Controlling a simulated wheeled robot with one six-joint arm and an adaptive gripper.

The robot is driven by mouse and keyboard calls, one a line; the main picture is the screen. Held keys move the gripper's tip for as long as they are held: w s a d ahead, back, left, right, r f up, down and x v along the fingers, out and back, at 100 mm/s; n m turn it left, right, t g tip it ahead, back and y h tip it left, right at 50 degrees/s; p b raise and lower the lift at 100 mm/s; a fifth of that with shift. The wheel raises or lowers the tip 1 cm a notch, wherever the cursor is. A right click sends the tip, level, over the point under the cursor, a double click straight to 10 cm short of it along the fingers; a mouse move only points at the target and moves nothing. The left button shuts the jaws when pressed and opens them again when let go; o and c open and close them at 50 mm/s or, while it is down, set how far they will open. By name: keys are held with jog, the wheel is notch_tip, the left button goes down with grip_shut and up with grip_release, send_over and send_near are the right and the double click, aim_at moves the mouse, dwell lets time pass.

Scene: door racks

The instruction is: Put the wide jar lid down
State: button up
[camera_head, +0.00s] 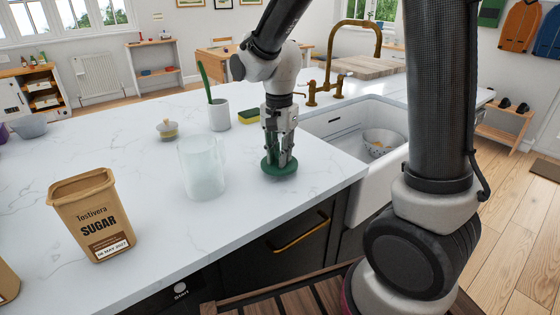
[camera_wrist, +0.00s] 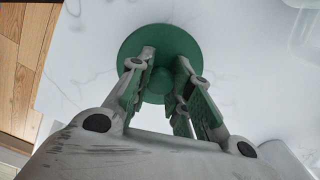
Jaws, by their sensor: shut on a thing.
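The wide jar lid is a green disc with a raised knob (camera_head: 279,168). In the head view it is at or just above the white counter, near the counter's front edge and left of the sink. My gripper (camera_head: 279,155) points down over it, shut on its knob. In the wrist view the lid (camera_wrist: 160,42) lies beyond the fingers of my gripper (camera_wrist: 165,85), over the white surface. I cannot tell whether the lid's underside touches the counter.
A frosted glass jar (camera_head: 202,170) stands left of the lid. A sugar box (camera_head: 95,215) is at the front left. Behind are a cup with a green-handled tool (camera_head: 219,115), a sponge (camera_head: 248,116) and a small lidded pot (camera_head: 167,129). The sink (camera_head: 372,160) holds a bowl.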

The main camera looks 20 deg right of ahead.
jog(key=shift+f, duration=1.1)
jog(key=shift+f, duration=0.1)
jog(key=o, duration=0.9)
jog(key=shift+c, duration=0.2)
notch_tip(320, 180, up, 12)
jog(key=shift+r, duration=0.2)
jog(key=s+d+r+n+t, duration=0.2)
jog(key=s+d+n, duration=0.3)
jog(key=s+d, duration=0.2)
jog(key=s+d+r+n+t, duration=0.2)
jog(key=s+d+n, duration=0.2)
jog(key=s+d, duration=0.3)
jog(key=s, duration=0.5)
jog(key=shift+d+n, duration=0.4)
